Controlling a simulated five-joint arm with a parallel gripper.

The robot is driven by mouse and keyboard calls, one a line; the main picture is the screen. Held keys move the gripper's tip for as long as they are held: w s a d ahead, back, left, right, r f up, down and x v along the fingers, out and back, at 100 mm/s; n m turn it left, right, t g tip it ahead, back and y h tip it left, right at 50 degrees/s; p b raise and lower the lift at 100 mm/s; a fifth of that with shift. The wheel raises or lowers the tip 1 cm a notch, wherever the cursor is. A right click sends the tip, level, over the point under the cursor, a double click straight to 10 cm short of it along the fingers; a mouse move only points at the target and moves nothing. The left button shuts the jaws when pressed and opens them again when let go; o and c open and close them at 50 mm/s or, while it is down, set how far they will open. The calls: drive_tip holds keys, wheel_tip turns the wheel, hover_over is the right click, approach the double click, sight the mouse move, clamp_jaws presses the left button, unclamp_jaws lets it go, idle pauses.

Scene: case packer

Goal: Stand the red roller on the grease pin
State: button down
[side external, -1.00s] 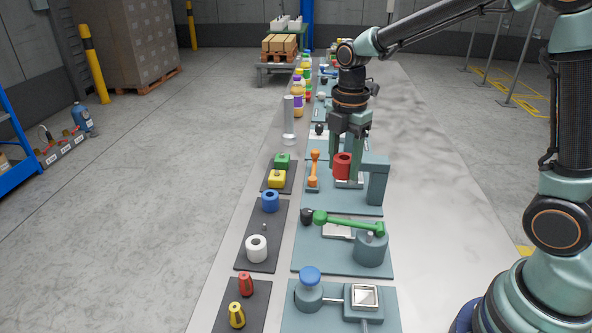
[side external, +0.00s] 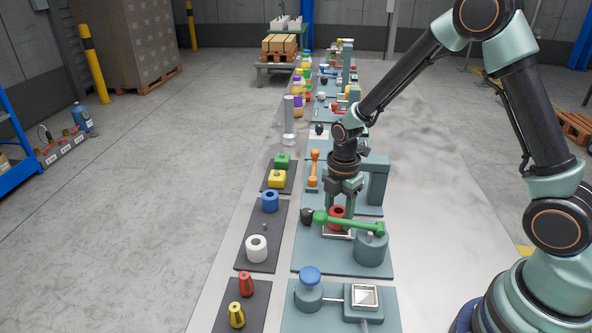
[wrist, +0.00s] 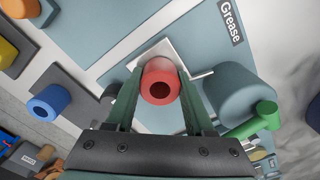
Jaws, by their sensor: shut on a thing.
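My gripper (side external: 341,206) is shut on the red roller (side external: 337,212) and holds it upright over the pale square pad (side external: 338,232) of the grease station. In the wrist view the roller (wrist: 159,82) sits between both fingers, its open hole facing the camera, with the pad (wrist: 146,53) around and beneath it. The grease pin is not visible; the roller hides the pad's middle. The green lever (side external: 345,223) crosses in front of the roller in the side view, so I cannot tell whether the roller touches the pad.
The station's round grey housing (side external: 371,250) stands beside the pad, close to the right finger. A dark tray (side external: 247,228) at left holds the blue roller (side external: 270,201), the white roller (side external: 256,249) and a bare peg. A blue knob (side external: 310,277) stands nearer the camera.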

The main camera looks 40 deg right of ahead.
drive_tip(key=shift+c, duration=1.3)
unclamp_jaws()
drive_tip(key=shift+f, duration=0.1)
wheel_tip(320, 180, up, 12)
drive_tip(key=s+r+m+t, duration=0.5)
drive_tip(key=s+r+m, duration=0.5)
drive_tip(key=m, duration=0.9)
drive_tip(key=shift+s+d+r+t, duration=0.3)
drive_tip(key=shift+s+d+r, duration=0.05)
drive_tip(key=shift+s, duration=0.2)
